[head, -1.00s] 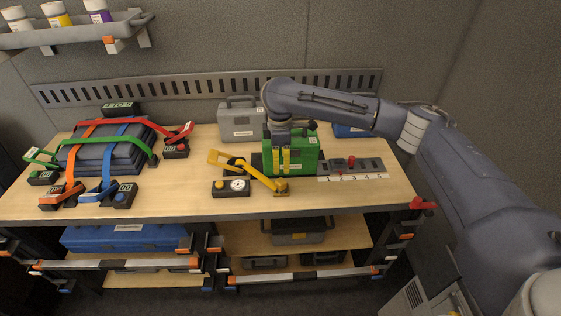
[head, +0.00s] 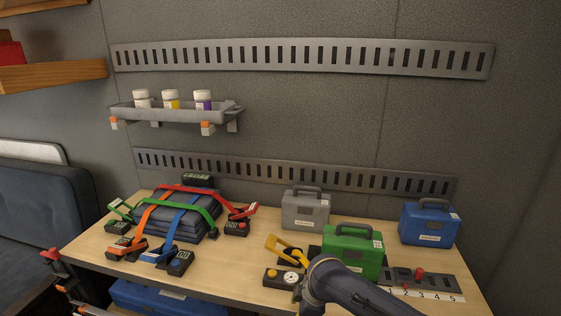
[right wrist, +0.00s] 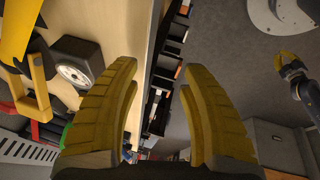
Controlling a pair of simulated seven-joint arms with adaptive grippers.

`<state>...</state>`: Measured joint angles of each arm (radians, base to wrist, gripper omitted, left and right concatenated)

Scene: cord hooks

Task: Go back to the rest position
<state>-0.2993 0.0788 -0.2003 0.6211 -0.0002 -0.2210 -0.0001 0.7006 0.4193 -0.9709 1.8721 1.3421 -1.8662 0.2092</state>
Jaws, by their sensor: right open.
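My right gripper (right wrist: 158,72) is open in the right wrist view, with nothing between its yellow fingers. It points along the bench's front edge. In the head view my right arm (head: 340,284) shows at the bottom, in front of the green case (head: 351,246); its gripper is out of sight there. The green case stands upright on the bench, apart from the fingers. Another yellow-fingered gripper (right wrist: 286,56), seemingly my left, shows small at the right of the right wrist view; its opening is unclear.
A black box with a dial (head: 284,277) and a yellow lever (head: 286,248) sits left of the arm. Grey (head: 306,213) and blue (head: 429,224) cases stand behind. A strapped stack (head: 176,219) fills the bench's left. A numbered plate with a red knob (head: 419,273) lies right.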

